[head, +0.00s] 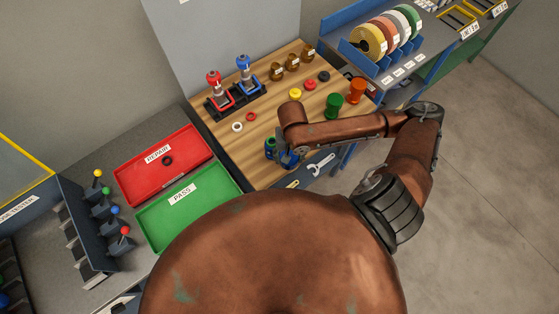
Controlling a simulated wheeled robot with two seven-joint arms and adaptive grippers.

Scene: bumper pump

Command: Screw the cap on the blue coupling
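Small round cap-like pieces lie on the bench: a yellow one (295,94), a red one (310,85) and a black one (323,76). A green coupling (333,106) and an orange-red one (357,90) stand to the right. My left gripper is not in view.
A red pump (214,88) and a blue pump (246,75) stand in a black holder. Brown bottles (292,62) line the back. A white ring (237,127) and a red ring (251,117) lie nearby. Red (190,146) and green (160,220) trays are left.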

